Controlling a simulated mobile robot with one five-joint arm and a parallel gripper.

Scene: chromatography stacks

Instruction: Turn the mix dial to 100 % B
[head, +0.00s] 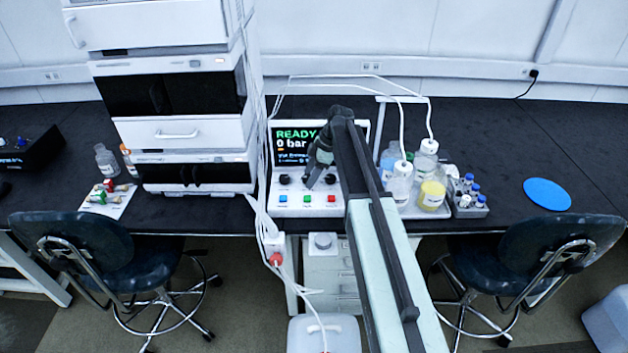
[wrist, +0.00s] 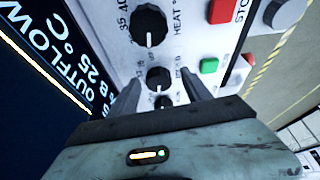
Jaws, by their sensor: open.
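The control unit (head: 263,190) is a white box with a dark screen reading "READY 0 bar". Black dials (head: 285,180) and (head: 330,179) sit below its screen. My gripper (head: 309,186) is in front of the panel between them. In the wrist view my gripper (wrist: 157,84) is open, its fingers on either side of a small black dial (wrist: 158,77), with no clear contact. Another dark knob (wrist: 163,102) lies closer to the gripper body. A larger dial (wrist: 148,24), beside a "HEAT" label, is beyond the fingers. I cannot read which one is the mix dial.
Blue, green and red buttons (head: 307,199) line the panel's lower edge; the red (wrist: 222,11) and green (wrist: 209,65) show beside the fingers. Bottles (head: 432,192) and tubing stand right of the unit. An instrument stack (head: 190,140) stands left. Chairs (head: 85,245) flank the bench.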

